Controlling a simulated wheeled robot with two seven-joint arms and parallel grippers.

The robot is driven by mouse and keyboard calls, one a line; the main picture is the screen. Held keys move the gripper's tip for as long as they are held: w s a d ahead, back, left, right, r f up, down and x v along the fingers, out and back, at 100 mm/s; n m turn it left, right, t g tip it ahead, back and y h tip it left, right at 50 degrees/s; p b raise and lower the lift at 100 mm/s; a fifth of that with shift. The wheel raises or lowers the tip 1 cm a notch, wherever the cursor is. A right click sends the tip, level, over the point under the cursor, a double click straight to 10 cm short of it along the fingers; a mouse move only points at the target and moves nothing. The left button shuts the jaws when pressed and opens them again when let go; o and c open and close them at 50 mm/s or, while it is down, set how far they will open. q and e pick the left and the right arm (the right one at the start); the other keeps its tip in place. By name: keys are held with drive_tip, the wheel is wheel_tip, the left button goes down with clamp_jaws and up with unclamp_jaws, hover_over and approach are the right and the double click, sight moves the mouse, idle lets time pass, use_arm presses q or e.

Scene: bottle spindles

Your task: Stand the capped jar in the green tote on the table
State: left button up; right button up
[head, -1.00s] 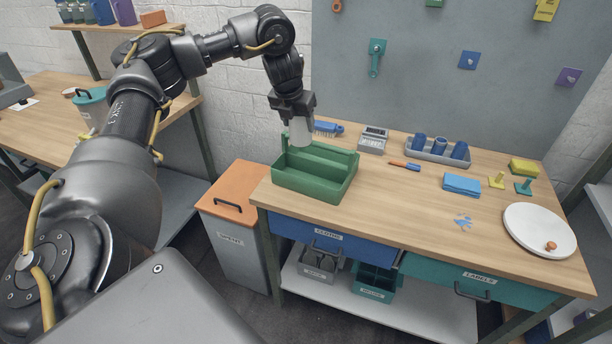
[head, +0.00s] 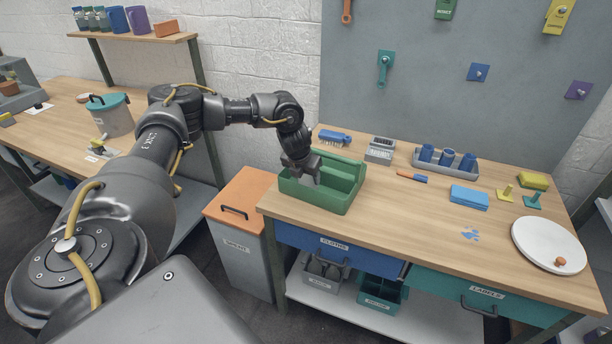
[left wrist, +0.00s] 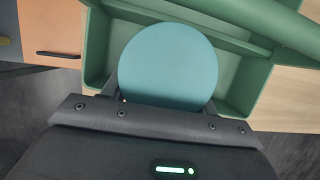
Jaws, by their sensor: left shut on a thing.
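The green tote (head: 334,200) stands at the left end of the workbench, with a bar running along it. My left gripper (head: 303,171) is shut on the capped jar, over the near compartment of the tote. The pale jar (head: 307,181) is mostly hidden by the gripper and the tote wall in the head view. In the left wrist view its round teal cap (left wrist: 168,62) shows from above between the fingers, with green tote walls (left wrist: 262,82) around it. I cannot tell whether the jar touches the tote floor. My right gripper is not in view.
A blue brush (head: 334,137), grey box (head: 380,151), tray of blue cups (head: 445,164), screwdriver (head: 412,176) and blue cloth (head: 469,198) lie right of the tote. A white round board (head: 545,240) is at the far right. An orange-topped bin (head: 240,200) stands left of the bench.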

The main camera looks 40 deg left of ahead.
use_arm(q)
drive_tip(key=shift+w+a+f, duration=0.1)
drive_tip(key=shift+w+f, duration=0.05)
drive_tip(key=shift+f, duration=0.3)
drive_tip(key=o, duration=1.4)
drive_tip(key=shift+c, duration=0.2)
drive_tip(key=shift+r, duration=0.1)
drive_tip(key=b+v, duration=0.1)
drive_tip(key=v, duration=1.1)
